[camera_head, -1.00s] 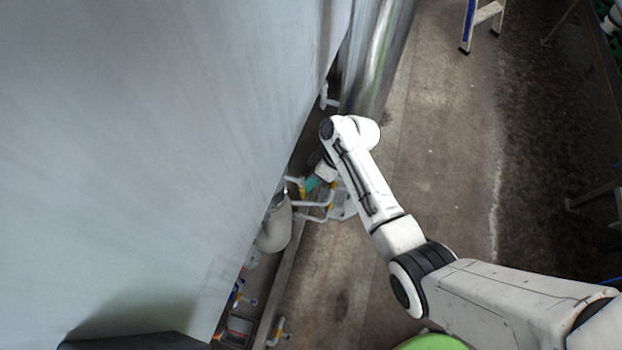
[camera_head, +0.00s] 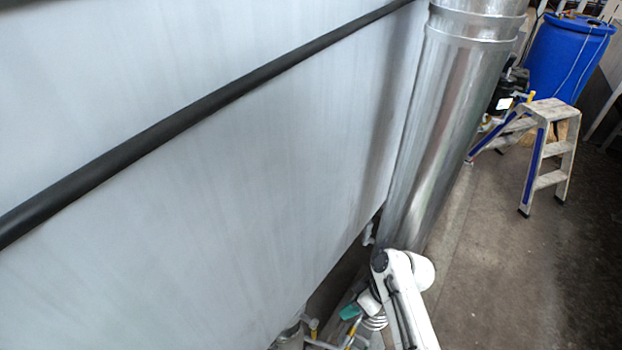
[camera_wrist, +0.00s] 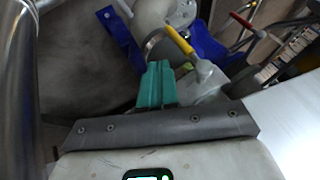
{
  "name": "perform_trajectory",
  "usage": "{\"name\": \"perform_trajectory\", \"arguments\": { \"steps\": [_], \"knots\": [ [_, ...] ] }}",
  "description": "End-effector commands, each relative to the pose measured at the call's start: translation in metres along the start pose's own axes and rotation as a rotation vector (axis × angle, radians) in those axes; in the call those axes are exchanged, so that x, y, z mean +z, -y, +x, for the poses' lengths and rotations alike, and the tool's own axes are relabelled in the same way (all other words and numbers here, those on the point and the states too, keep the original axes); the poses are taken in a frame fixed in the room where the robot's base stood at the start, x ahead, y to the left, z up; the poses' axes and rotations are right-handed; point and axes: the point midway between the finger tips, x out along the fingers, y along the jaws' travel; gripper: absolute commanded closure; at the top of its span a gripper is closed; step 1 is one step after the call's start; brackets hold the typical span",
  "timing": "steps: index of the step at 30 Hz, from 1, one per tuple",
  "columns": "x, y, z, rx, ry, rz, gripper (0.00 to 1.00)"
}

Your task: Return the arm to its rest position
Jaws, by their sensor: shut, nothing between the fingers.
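My gripper (camera_wrist: 157,84) shows in the wrist view with its teal fingers together and nothing between them. In the head view, the same teal fingers (camera_head: 350,313) are small at the bottom, beside the lower edge of a big pale panel (camera_head: 230,180). My white arm (camera_head: 405,300) rises from the bottom edge and bends down at its top joint towards the gripper. The rest of the arm is out of the frame. In the wrist view, a yellow-handled valve (camera_wrist: 180,42) appears just beyond the fingertips; whether they touch is unclear.
A shiny metal duct (camera_head: 445,110) stands close behind the arm. A step ladder (camera_head: 548,150) and a blue barrel (camera_head: 568,58) stand at the back right. Concrete floor (camera_head: 500,270) right of the arm is clear. A blue object (camera_wrist: 122,40) lies near the pipes.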

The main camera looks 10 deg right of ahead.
Motion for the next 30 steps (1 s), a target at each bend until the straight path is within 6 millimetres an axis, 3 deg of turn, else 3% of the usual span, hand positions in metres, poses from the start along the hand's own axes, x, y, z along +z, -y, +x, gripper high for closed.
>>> {"name": "perform_trajectory", "arguments": {
  "steps": [5, 8, 11, 17, 21, 27, 30],
  "knots": [
    [0.008, 0.002, 0.0, 0.011, 0.011, 0.013, 1.0],
    [0.03, 0.01, -0.003, 0.05, 0.044, 0.061, 1.0],
    [0.064, 0.025, -0.013, 0.119, 0.092, 0.144, 1.0],
    [0.136, 0.067, -0.054, 0.306, 0.17, 0.355, 1.0],
    [0.177, 0.101, -0.094, 0.443, 0.19, 0.502, 1.0],
    [0.211, 0.137, -0.141, 0.582, 0.184, 0.652, 1.0],
    [0.215, 0.142, -0.148, 0.6, 0.181, 0.673, 1.0]
  ]
}}
